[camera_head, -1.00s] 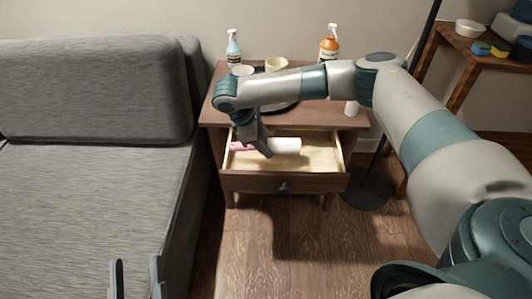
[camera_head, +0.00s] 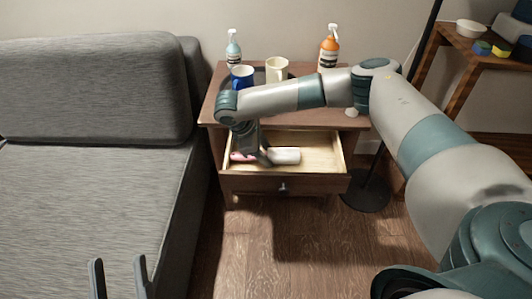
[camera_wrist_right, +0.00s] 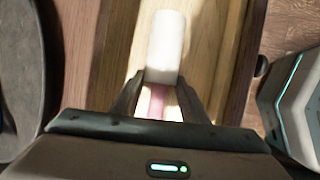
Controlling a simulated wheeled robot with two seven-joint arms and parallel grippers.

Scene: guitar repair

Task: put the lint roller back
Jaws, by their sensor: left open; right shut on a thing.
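The lint roller has a white cylinder head and a pink handle. Its white head (camera_head: 284,156) lies level in the open drawer (camera_head: 318,148) of the wooden nightstand, low near the drawer floor. I cannot tell whether it touches the floor. My right gripper (camera_head: 264,157) reaches down into the drawer and is shut on the roller around the handle near the head. In the right wrist view the white head (camera_wrist_right: 166,48) sticks out beyond the fingertips (camera_wrist_right: 157,90), and the pink handle shows between the fingers. My left gripper (camera_head: 120,270) is open and empty at the bottom left, in front of the sofa.
On the nightstand top (camera_head: 214,103) stand a blue mug (camera_head: 242,76), a cream mug (camera_head: 277,69), a blue-white spray bottle (camera_head: 233,50) and an orange spray bottle (camera_head: 329,48). A grey sofa (camera_head: 90,200) is at left, a lamp base (camera_head: 366,192) at right.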

